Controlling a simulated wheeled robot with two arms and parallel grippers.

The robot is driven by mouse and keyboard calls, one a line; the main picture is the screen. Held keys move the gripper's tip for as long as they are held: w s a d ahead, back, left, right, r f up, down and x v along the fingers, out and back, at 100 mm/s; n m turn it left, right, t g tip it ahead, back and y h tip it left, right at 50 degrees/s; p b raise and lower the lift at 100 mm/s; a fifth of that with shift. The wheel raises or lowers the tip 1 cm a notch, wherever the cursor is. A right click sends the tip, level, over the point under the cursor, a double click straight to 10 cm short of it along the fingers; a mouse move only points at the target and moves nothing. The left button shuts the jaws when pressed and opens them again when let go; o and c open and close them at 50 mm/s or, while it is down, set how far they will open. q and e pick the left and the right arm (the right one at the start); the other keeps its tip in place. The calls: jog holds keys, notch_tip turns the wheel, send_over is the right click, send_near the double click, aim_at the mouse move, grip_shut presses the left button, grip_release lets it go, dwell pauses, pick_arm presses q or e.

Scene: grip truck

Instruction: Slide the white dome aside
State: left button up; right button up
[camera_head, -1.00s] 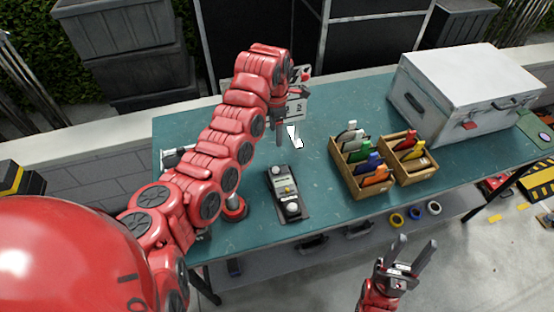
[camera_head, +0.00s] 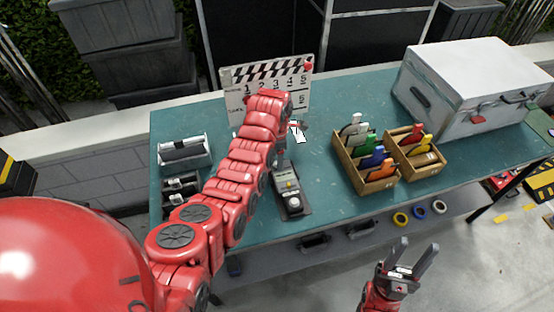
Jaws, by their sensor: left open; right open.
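A dark narrow device (camera_head: 288,184) with a grey top lies on the teal table (camera_head: 330,215). A white dome (camera_head: 293,202) sits at its near end. The device's far end is hidden under my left gripper (camera_head: 283,148), so I cannot see a dome there now. My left gripper points down over that far end and is open. Its fingers are small and partly hidden, and I cannot tell whether they touch the device. My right gripper (camera_head: 414,252) is open and empty, in front of the table's near edge.
A clapperboard (camera_head: 240,84) stands behind my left arm. Two wooden boxes (camera_head: 341,157) with coloured-handled items stand to the right, before a large white case (camera_head: 455,75). Dark and white trays (camera_head: 184,149) lie at left. A small white item (camera_head: 300,136) lies beside my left gripper.

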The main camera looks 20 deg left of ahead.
pick_arm(q)
jog(key=shift+f, duration=0.5)
grip_shut()
dwell(1.2)
